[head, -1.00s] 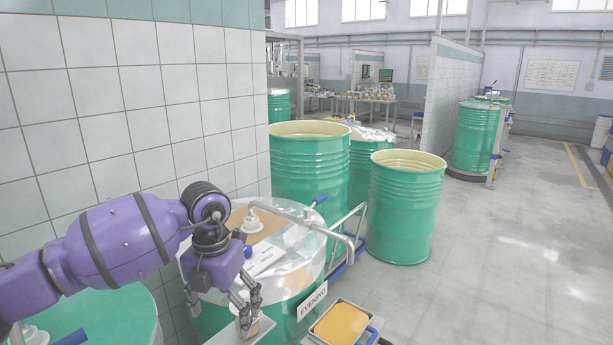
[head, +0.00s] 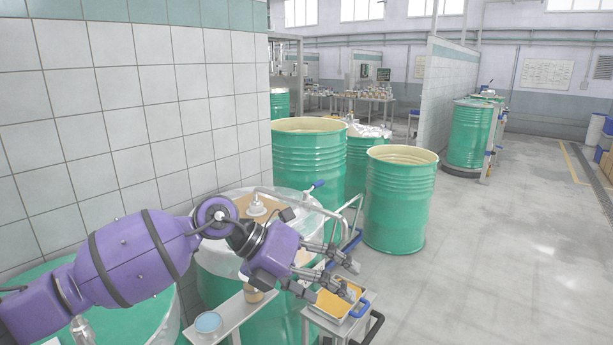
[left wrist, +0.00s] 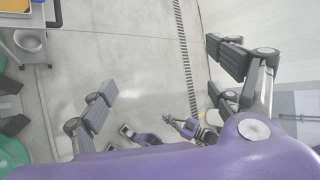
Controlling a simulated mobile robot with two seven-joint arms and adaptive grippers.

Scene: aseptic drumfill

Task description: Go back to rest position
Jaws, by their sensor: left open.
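My left gripper (head: 343,277) is open and empty, its fingers spread and pointing right in the head view. It hangs in front of the drum with the clear bag cover (head: 222,262) and above a small stand with an orange-yellow tray (head: 335,303). My right gripper does not show in the head view. Purple and dark arm parts appear low in the left wrist view, but I cannot tell which they are.
Open green drums stand behind, one tall (head: 309,155) and one to its right (head: 400,200). A small shelf with a blue-topped cup (head: 208,322) is at front. A tiled wall (head: 120,110) closes the left. The floor on the right (head: 500,260) is clear.

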